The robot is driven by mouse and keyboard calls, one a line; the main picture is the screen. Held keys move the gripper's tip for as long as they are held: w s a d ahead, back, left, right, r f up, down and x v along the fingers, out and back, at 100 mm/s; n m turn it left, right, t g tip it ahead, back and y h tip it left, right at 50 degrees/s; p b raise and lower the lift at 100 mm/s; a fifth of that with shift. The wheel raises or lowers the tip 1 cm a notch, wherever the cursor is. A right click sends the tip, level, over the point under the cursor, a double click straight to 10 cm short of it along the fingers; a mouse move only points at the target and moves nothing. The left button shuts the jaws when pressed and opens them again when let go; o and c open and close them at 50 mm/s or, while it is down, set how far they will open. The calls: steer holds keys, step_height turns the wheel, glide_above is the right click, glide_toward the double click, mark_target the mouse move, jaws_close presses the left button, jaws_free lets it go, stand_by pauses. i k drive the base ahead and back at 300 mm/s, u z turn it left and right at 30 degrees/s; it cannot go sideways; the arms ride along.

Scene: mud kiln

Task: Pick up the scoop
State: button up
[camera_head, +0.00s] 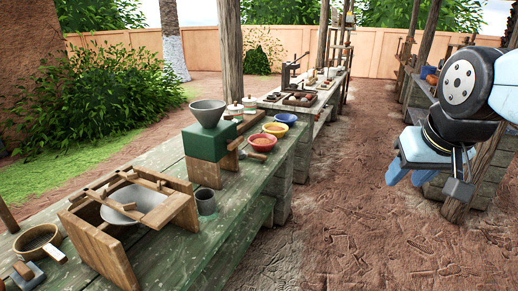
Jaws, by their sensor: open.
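I cannot tell for certain which object is the scoop. A round brown vessel with a pale handle (40,240) lies at the near left end of the green bench (225,215) and may be it. A small wooden piece also lies by the red bowl (262,142). My gripper (409,178) is at the right, light blue, pointing down and open with nothing between its fingers. It hangs over the dirt floor, well away from the green bench and everything on it.
A wooden frame holding a metal bowl (145,203) stands on the bench beside a grey cup (206,202). A green mill with a grey funnel (208,113) rises behind, near yellow (275,129) and blue (285,118) bowls. Posts stand along the benches. The dirt aisle (345,210) is clear.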

mark_target(241, 153)
steer(key=u, duration=0.35)
steer(key=i, duration=1)
steer(key=u, duration=0.6)
steer(key=k, duration=0.75)
steer(key=u, duration=0.2)
steer(key=i, duration=1.25)
steer(key=z, duration=0.1)
